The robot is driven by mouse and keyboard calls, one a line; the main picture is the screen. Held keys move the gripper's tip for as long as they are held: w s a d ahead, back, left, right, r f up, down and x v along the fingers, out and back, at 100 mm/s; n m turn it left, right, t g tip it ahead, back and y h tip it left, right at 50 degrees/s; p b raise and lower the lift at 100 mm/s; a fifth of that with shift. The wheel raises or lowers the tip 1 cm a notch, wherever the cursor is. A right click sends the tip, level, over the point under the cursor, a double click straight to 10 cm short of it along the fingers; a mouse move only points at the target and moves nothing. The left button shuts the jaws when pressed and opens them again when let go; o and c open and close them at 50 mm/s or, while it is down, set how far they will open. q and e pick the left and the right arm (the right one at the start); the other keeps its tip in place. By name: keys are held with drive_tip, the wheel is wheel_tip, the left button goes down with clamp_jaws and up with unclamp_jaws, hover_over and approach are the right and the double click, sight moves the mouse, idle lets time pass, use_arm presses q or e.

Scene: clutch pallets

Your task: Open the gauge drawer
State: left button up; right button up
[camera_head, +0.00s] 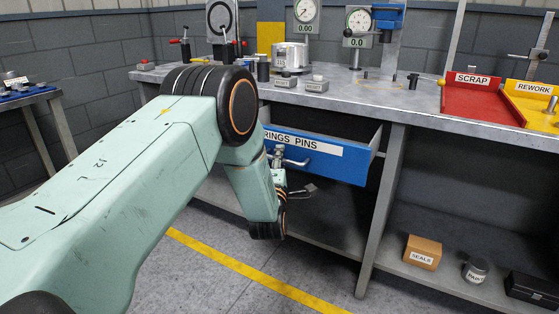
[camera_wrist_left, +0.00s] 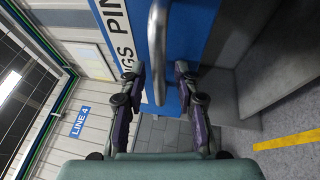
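The blue drawer (camera_head: 345,165) with a white label reading "RINGS PINS" sits under the workbench. Its front stands out from the bench and a grey side wall shows, so it is partly open. The start of the label is hidden by my left arm. My left gripper (camera_head: 290,190) is at the drawer's metal handle (camera_head: 296,161). In the left wrist view, the handle bar (camera_wrist_left: 157,45) lies between the two spread fingers of my left gripper (camera_wrist_left: 160,72), with visible gaps on both sides. My right gripper is not in view.
The workbench (camera_head: 400,98) carries dial gauges, a red SCRAP tray (camera_head: 480,100) and a yellow REWORK tray (camera_head: 530,110). A bench leg (camera_head: 382,210) stands right of the drawer. A lower shelf holds a cardboard box (camera_head: 422,252) and a can (camera_head: 475,270). Floor before the drawer is clear.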

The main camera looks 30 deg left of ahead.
use_arm(q)
drive_tip(key=v, duration=1.2)
idle(0.5)
drive_tip(key=s+d+f+m+g+h+p, duration=0.1)
drive_tip(key=s+d+f+m+g+h, duration=0.2)
drive_tip(key=s+f+m+g, duration=0.4)
drive_tip(key=s+d+f+m+g+h+p, duration=0.1)
drive_tip(key=s+d+f+m+g+h, duration=0.15)
drive_tip(key=s+f+m, duration=0.55)
drive_tip(key=s+d+f+m+g+h+p, duration=0.1)
drive_tip(key=s+m+g, duration=0.3)
drive_tip(key=s, duration=0.7)
drive_tip(key=s+d+f+m+g+h+p, duration=0.1)
drive_tip(key=s+d+f+m+g+p, duration=0.1)
drive_tip(key=s, duration=1)
drive_tip(key=f+m+g+p, duration=0.1)
drive_tip(key=m+g, duration=0.1)
drive_tip(key=g, duration=0.1)
drive_tip(key=shift+s+d, duration=0.2)
drive_tip(key=shift+d, duration=0.05)
